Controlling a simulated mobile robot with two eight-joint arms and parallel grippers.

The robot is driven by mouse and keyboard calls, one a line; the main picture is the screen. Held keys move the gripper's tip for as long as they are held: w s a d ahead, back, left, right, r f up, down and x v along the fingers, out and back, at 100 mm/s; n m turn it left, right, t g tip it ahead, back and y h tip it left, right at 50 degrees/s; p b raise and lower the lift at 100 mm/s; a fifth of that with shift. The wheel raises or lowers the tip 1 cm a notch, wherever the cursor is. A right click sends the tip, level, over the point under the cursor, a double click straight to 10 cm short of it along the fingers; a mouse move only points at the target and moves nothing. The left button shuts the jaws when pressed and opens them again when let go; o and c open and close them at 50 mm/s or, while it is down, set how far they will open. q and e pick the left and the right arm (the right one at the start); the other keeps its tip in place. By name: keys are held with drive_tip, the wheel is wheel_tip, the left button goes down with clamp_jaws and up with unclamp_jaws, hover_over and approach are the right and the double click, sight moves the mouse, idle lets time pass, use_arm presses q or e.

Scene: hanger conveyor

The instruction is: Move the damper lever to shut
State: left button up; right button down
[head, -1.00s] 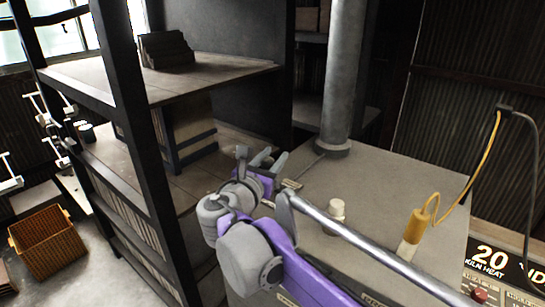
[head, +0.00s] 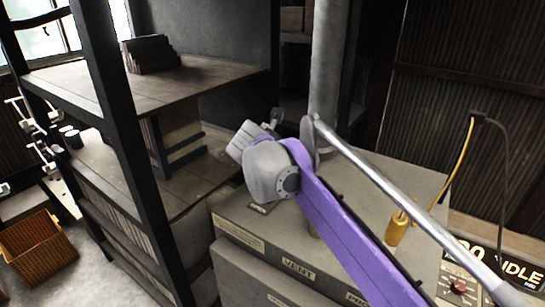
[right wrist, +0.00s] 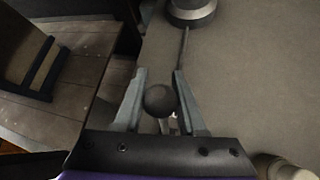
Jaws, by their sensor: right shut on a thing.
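The damper lever shows in the right wrist view as a thin rod (right wrist: 185,50) running down from the round pipe base, with a dark ball knob (right wrist: 160,100) at its near end. My right gripper (right wrist: 160,86) has its two grey fingers on either side of the knob and is shut on it. In the head view my right gripper (head: 271,122) is near the foot of the grey pipe (head: 326,70), partly behind my own wrist. The lever is hidden there by my arm. My left gripper is not in view.
A control panel (head: 465,290) reading "IDLE" stands at the right. A wooden shelf rack (head: 150,85) is close on the left. An orange crate (head: 38,250) sits on the floor.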

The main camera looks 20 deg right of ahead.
drive_tip(key=shift+w+d+f, duration=0.2)
drive_tip(key=shift+d+f, duration=0.05)
drive_tip(key=shift+f, duration=0.2)
drive_tip(key=shift+w+d+f, duration=0.15)
drive_tip(key=shift+d+f, duration=0.1)
drive_tip(key=shift+f, duration=0.25)
drive_tip(key=c, duration=0.8)
unclamp_jaws()
drive_tip(key=shift+c, duration=0.2)
drive_tip(key=o, duration=0.3)
drive_tip(key=shift+r, duration=0.2)
drive_tip(key=shift+s+a+r, duration=0.15)
drive_tip(key=shift+r, duration=0.05)
drive_tip(key=v, duration=1)
drive_tip(key=shift+s, duration=0.2)
drive_tip(key=shift+f, duration=0.1)
